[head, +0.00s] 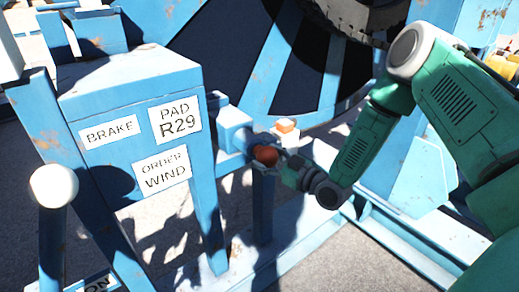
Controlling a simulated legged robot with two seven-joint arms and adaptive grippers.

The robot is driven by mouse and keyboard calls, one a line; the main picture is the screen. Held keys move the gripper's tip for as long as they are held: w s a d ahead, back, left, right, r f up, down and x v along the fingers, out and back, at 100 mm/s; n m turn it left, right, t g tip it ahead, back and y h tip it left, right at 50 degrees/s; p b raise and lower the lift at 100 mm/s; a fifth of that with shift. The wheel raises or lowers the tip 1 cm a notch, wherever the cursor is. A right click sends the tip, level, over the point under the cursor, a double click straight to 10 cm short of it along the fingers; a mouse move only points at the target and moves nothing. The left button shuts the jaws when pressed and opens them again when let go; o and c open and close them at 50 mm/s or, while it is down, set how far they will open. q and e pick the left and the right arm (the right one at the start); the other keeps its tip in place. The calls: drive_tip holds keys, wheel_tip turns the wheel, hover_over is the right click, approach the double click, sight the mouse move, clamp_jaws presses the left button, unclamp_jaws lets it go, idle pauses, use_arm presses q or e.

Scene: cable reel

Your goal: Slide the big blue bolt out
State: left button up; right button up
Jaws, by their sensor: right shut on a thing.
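The big blue bolt (232,128) appears as a blue block-like piece at the right side of the blue brake housing, close to the reel frame. A red knob (265,155) sits at its lower right end. My right gripper (277,160) comes in from the right and is shut on the red knob; its fingers are small and partly hidden by the knob. A small white and orange piece (286,126) shows just above the gripper. How far the bolt reaches into its seat is hidden. My left gripper is not in view.
The blue housing (130,85) carries BRAKE, PAD R29 and ORDER WIND labels. A lever with a white ball (53,186) stands at the left. The big blue and black reel (240,50) fills the back. Blue frame rails (400,235) run along the grey ground.

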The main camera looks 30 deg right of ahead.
drive_tip(key=v, duration=0.3)
drive_tip(key=a+p+v, duration=0.1)
drive_tip(key=v, duration=0.2)
drive_tip(key=shift+s+a, duration=0.1)
drive_tip(key=shift+s, duration=0.45)
drive_tip(key=shift+f, duration=0.1)
drive_tip(key=o, duration=1.7)
drive_tip(key=shift+s, duration=0.2)
drive_tip(key=v, duration=1.2)
